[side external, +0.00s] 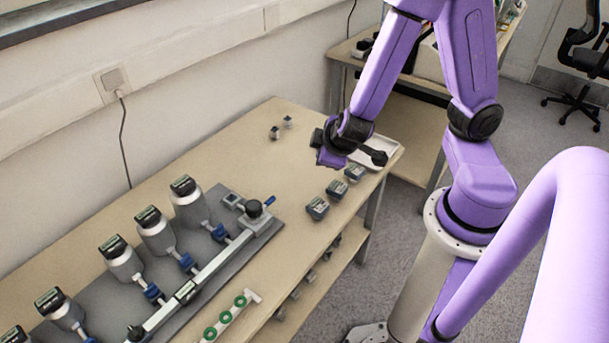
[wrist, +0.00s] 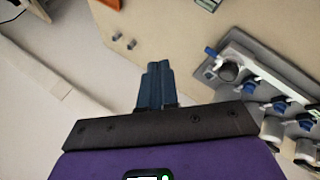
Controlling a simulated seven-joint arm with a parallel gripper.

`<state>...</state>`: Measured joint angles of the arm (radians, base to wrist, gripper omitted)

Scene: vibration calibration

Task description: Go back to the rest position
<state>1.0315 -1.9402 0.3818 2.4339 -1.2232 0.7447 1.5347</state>
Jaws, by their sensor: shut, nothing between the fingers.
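My gripper is at the end of the purple arm, raised above the far part of the wooden table (side external: 235,150). In the wrist view my gripper's (wrist: 156,68) two dark blue fingers lie side by side, shut, with nothing between them. In the side external view the fingers are hard to make out against the wrist. My gripper touches nothing that I can see.
A grey fixture plate (side external: 97,296) with several grey bottle-shaped devices (side external: 155,230) fills the table's near left. Small dark-topped blocks (side external: 317,208) stand along the right edge. A white tray (side external: 375,149) sits at the far corner. Two small cubes (side external: 275,133) lie near the wall.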

